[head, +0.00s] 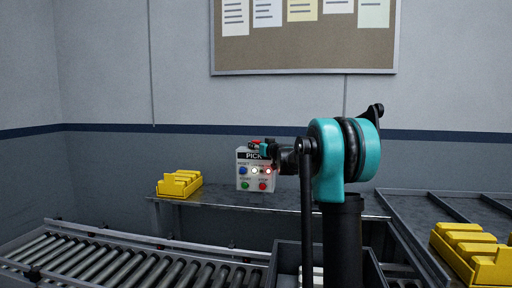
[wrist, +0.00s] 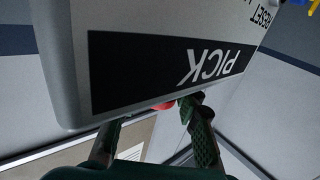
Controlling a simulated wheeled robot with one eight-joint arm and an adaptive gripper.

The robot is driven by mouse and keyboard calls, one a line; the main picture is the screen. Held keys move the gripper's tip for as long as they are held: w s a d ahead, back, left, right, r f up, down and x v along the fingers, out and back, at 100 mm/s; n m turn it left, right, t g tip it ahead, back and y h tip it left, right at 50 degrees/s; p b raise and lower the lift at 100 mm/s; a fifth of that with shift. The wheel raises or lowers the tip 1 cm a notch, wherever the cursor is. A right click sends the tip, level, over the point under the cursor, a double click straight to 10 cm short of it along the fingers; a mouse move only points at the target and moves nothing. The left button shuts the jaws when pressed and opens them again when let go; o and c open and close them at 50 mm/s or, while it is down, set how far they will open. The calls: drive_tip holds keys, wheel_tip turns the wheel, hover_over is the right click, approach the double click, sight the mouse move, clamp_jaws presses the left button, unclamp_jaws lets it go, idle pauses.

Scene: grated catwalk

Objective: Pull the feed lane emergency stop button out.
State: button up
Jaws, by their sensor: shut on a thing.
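A pale grey control box (head: 242,170) with a black PICK label stands on the back bench; its label looks upside down in the wrist view (wrist: 160,65). A red button (wrist: 163,106) shows past the box's top edge, between and partly behind my fingers. Red also shows on top of the box in the head view (head: 255,143). My gripper (head: 270,150) reaches in from the right at the box's top and is shut on the red button, its fingers (wrist: 155,115) on either side. No label naming the feed lane is readable, and the button's base is hidden.
The box front has a blue button (head: 243,170), a white lamp (head: 254,171), a lit red lamp (head: 267,171), a green button (head: 245,185) and a red button (head: 262,185). Yellow bins (head: 180,184) stand left on the bench. A roller conveyor (head: 110,262) runs in front.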

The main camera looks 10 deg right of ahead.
drive_tip(key=shift+r, duration=0.6)
drive_tip(key=shift+c, duration=0.2)
drive_tip(key=o, duration=1.2)
drive_tip(key=v, duration=1.2)
